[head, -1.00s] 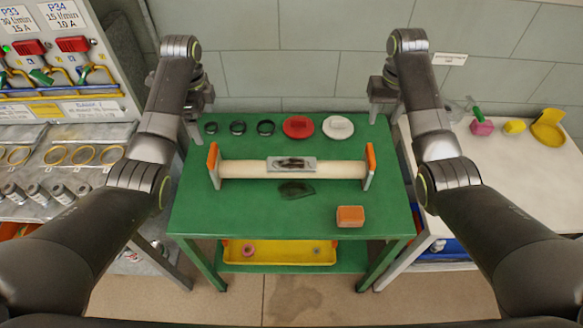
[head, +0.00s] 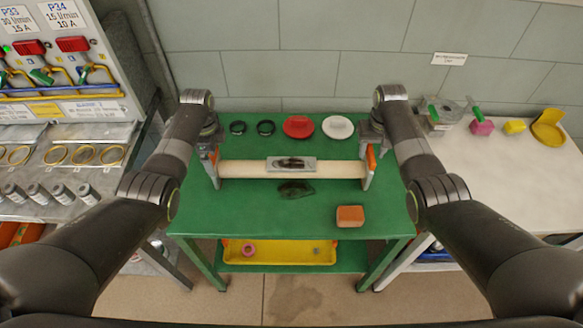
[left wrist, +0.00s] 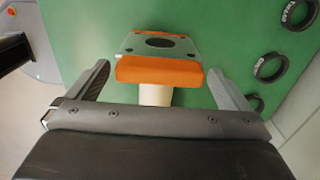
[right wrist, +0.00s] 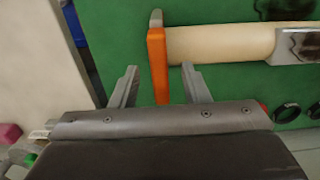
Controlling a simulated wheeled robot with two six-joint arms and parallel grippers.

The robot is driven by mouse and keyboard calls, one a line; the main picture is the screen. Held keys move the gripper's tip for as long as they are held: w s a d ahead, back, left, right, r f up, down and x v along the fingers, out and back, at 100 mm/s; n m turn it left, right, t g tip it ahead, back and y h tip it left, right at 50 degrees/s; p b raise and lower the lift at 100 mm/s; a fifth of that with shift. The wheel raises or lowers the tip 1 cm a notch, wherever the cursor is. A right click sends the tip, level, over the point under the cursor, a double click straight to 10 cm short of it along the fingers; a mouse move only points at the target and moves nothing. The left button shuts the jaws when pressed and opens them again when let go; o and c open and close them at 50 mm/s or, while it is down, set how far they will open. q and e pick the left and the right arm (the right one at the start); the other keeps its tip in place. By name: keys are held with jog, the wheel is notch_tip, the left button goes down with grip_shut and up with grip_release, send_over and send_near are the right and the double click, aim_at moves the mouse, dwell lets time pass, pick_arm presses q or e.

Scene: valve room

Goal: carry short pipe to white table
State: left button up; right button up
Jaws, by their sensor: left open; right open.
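The short pipe (head: 240,169) is a cream tube with an orange-edged plate at each end and a grey, dark-stained piece at its middle. It lies across the green table (head: 290,218). My left gripper (head: 212,158) is open at its left end; in the left wrist view the orange end (left wrist: 158,71) sits between the spread fingers. My right gripper (head: 374,150) is open at its right end; in the right wrist view the orange end (right wrist: 157,65) stands between the fingers. Neither is closed on it. The white table (head: 510,175) stands to the right.
Black rings (head: 265,128), a red part (head: 298,127) and a white part (head: 338,127) lie behind the pipe. A dark stain (head: 296,189) and an orange block (head: 350,216) are in front. Several small items line the white table's back; its front is clear.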

aim_at(216, 158)
pick_arm(q)
jog(key=shift+f, duration=1.75)
pick_arm(e)
jog(key=shift+f, duration=1.75)
pick_arm(q)
jog(key=c, duration=0.8)
pick_arm(e)
jog(key=c, duration=0.8)
pick_arm(q)
jog(key=c, duration=0.9)
pick_arm(e)
grip_shut()
pick_arm(q)
jog(key=shift+c, duration=0.2)
jog(key=shift+r, duration=0.1)
pick_arm(e)
jog(key=shift+r, duration=0.1)
